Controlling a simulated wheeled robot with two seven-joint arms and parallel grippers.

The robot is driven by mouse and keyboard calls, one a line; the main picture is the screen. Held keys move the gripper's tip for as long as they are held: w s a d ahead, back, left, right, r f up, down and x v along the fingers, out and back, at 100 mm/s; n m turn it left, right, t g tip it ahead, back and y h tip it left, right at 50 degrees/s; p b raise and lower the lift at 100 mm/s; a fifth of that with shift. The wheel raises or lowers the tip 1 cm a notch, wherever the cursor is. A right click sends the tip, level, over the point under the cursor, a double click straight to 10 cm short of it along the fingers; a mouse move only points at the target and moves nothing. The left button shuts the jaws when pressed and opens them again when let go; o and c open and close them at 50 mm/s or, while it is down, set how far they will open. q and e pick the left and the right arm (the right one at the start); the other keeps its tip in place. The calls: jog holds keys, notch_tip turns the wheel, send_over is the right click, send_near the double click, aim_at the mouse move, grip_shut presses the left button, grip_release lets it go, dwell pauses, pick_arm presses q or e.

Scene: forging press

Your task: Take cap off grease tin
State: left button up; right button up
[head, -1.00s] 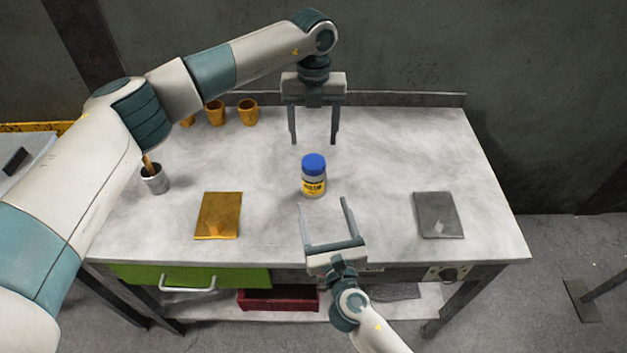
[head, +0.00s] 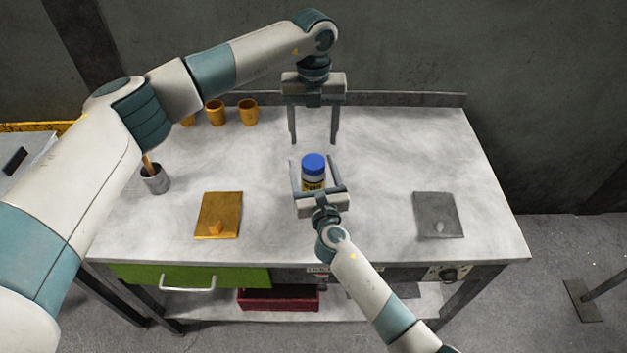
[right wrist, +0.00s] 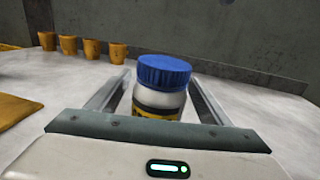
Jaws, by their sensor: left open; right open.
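The grease tin (head: 312,180) is a small pale jar with a yellow and black label, upright on the bench. Its blue cap (head: 313,162) sits on top. My right gripper (head: 313,161) is open, with its fingers on either side of the tin. In the right wrist view the tin (right wrist: 159,104) and its cap (right wrist: 164,72) stand between the spread fingers, with gaps visible at both sides. My left gripper (head: 313,140) is open and empty, pointing down behind the tin. The lower part of the tin is hidden by my right gripper.
An orange plate (head: 218,212) lies left and a grey plate (head: 438,212) right on the grey bench (head: 390,150). A metal cup (head: 155,180) holding a handle stands at left. Several orange cups (head: 248,111) stand at the back left. The bench's right side is mostly clear.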

jog(key=shift+w+a, duration=0.15)
jog(key=shift+w, duration=0.5)
grip_shut()
pick_arm(q)
jog(key=shift+m, duration=0.3)
